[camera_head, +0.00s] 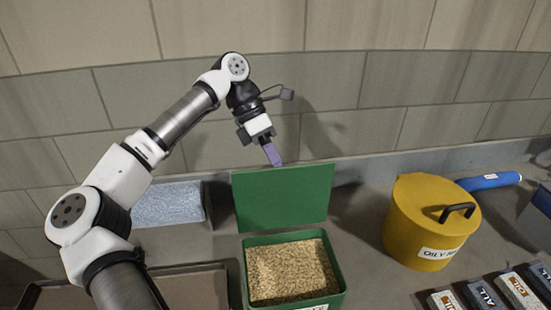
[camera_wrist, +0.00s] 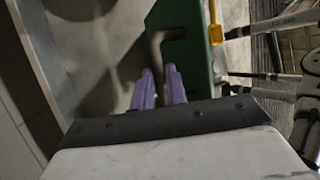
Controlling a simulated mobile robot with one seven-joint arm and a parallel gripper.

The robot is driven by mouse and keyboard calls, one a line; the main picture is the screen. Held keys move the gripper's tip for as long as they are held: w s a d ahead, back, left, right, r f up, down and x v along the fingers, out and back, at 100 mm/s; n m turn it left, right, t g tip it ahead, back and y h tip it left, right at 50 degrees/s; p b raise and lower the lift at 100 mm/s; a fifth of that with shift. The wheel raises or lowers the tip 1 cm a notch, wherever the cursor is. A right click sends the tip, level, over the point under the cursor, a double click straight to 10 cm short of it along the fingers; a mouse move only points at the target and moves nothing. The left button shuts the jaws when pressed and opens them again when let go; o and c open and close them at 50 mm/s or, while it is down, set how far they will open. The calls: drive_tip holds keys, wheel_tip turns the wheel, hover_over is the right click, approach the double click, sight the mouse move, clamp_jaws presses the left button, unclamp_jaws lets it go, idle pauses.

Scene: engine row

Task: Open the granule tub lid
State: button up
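The granule tub (camera_head: 341,290) is green, stands on the counter and is full of tan granules (camera_head: 290,270). Its green lid (camera_head: 283,198) stands raised, near upright, at the tub's back edge. My gripper (camera_head: 275,160), with purple fingers, points down behind the lid's top edge in the head view; whether it touches the lid cannot be told.
A yellow oily-waste can (camera_head: 415,225) with a black handle stands right of the tub, a blue roll (camera_head: 490,182) behind it. Several labelled packs (camera_head: 480,293) lie at front right. A pale blue block (camera_head: 168,204) and a brown tray (camera_head: 190,288) are left. The wall is close behind.

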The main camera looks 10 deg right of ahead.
drive_tip(key=o, duration=0.4)
drive_tip(key=shift+w+f, duration=0.1)
drive_tip(key=shift+f, duration=0.2)
drive_tip(key=shift+r, duration=0.15)
drive_tip(key=shift+p+v, duration=0.75)
drive_tip(key=shift+v, duration=6.15)
